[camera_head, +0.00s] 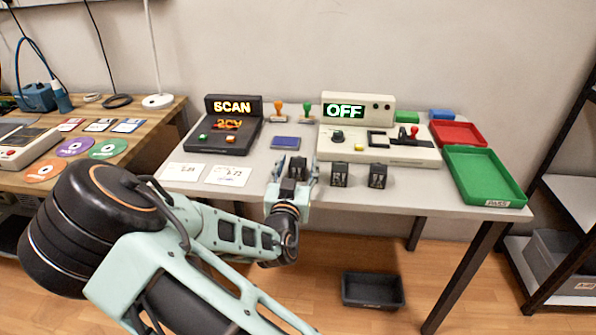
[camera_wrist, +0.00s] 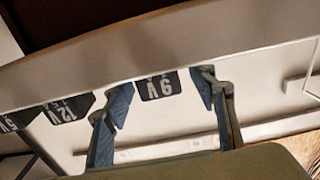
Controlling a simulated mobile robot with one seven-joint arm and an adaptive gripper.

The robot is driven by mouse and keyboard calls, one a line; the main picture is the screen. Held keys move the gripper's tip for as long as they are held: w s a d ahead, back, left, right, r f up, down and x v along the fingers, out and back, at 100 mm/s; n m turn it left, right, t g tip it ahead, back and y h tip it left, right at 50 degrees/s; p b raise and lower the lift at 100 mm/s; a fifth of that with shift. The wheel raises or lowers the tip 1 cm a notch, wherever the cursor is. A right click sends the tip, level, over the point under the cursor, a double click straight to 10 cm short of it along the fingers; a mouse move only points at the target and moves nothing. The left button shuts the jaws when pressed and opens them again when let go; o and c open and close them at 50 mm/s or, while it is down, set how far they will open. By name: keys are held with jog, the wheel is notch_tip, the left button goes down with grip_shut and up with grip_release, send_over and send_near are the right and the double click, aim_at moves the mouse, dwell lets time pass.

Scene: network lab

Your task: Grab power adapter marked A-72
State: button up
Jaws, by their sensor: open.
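Three black power adapters stand in a row near the front of the grey table. The left adapter (camera_head: 298,168) is between the fingers of my gripper (camera_head: 293,176). In the wrist view this adapter (camera_wrist: 156,86) shows a 9V label and lies between the open fingertips (camera_wrist: 163,92), with a gap visible on its left side. The middle adapter (camera_head: 339,175) appears in the wrist view as a 12V block (camera_wrist: 68,109). The right adapter (camera_head: 377,176) is partly cut off at the wrist view's left edge (camera_wrist: 8,122). I cannot read an A-72 mark on any of them.
A dark SCAN device (camera_head: 232,124) and an OFF panel with a beige control box (camera_head: 400,150) stand behind. Two white cards (camera_head: 184,172) (camera_head: 228,176) lie left of my gripper. A green tray (camera_head: 484,176) and red tray (camera_head: 457,134) are at right. A dark bin (camera_head: 372,290) is on the floor.

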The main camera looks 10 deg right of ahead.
jog(key=shift+w+d, duration=0.2)
jog(key=shift+w, duration=0.35)
jog(key=c, duration=1.4)
jog(key=shift+r, duration=0.1)
